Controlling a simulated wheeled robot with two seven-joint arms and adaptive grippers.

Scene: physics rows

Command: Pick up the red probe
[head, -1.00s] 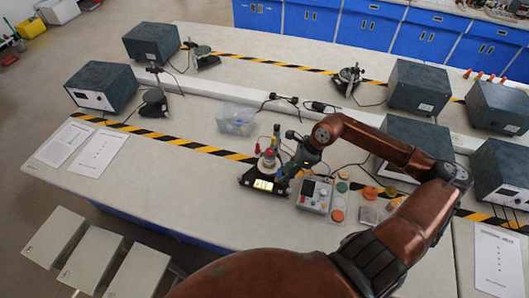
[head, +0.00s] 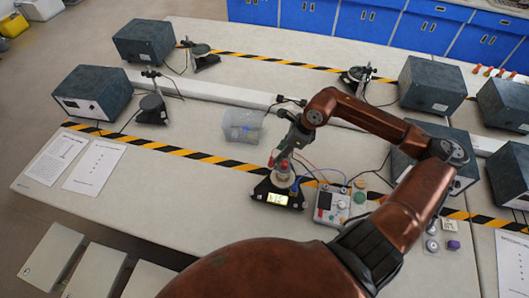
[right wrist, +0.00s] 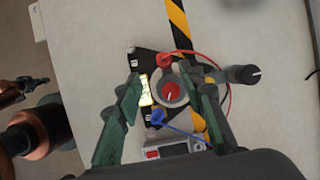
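The red probe (right wrist: 166,60) has a red lead that curves to the right in the right wrist view. It stands at the edge of a black base, beside a round grey piece with a red top (right wrist: 171,92). In the head view it shows as a small red piece (head: 271,159) at the left of my right gripper (head: 284,153). In the right wrist view, the green fingers of my right gripper (right wrist: 169,85) are spread wide on either side of the round piece, with nothing clasped. The red probe lies between the fingers' lines, near their tips.
A blue probe (right wrist: 157,117) with a blue lead is close by. The black base has a lit display (head: 277,199). A control box (head: 332,204) stands just right of it, and a clear bin (head: 242,126) behind.

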